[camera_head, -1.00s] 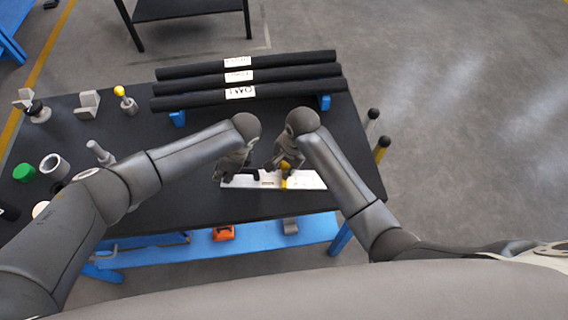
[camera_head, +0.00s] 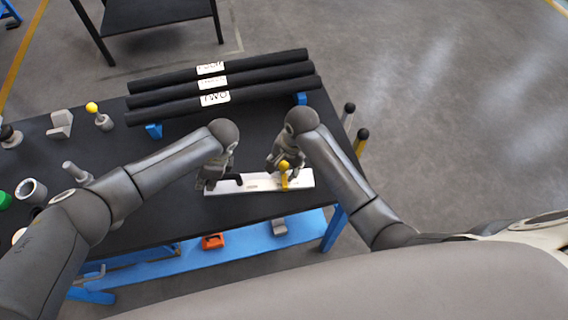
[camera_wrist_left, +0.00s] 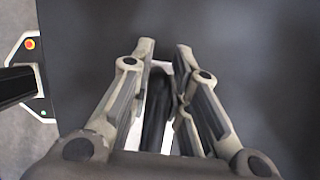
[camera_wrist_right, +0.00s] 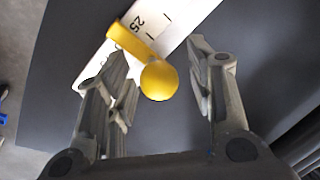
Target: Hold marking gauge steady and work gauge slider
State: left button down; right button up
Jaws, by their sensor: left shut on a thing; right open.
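The marking gauge (camera_head: 258,183) is a long white bar lying on the dark table, with a black handle near its left end. My left gripper (camera_head: 207,183) is at that end; in the left wrist view its fingers (camera_wrist_left: 162,75) are shut on the black handle (camera_wrist_left: 157,110). The yellow slider (camera_head: 284,181) with a ball knob sits around the bar right of its middle. In the right wrist view the slider (camera_wrist_right: 138,38) is beside a "25" mark, its knob (camera_wrist_right: 159,80) between the fingers of my right gripper (camera_wrist_right: 165,70), which is open.
Three labelled black bars (camera_head: 220,85) lie on blue supports behind the gauge. A grey block (camera_head: 60,124), a yellow-knobbed piece (camera_head: 99,115) and a grey ring (camera_head: 31,190) stand on the left. An orange item (camera_head: 212,241) is on the blue lower shelf (camera_head: 250,240).

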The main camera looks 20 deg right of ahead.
pick_arm(q)
jog(key=shift+a, duration=0.1)
pick_arm(e)
jog(key=shift+r, duration=0.1)
notch_tip(320, 180, up, 12)
jog(key=s+d, duration=0.1)
jog(key=shift+s+d+f, duration=0.2)
jog(key=shift+s+d, duration=0.1)
jog(key=shift+d, duration=0.1)
pick_arm(q)
jog(key=c, duration=1.3)
grip_release()
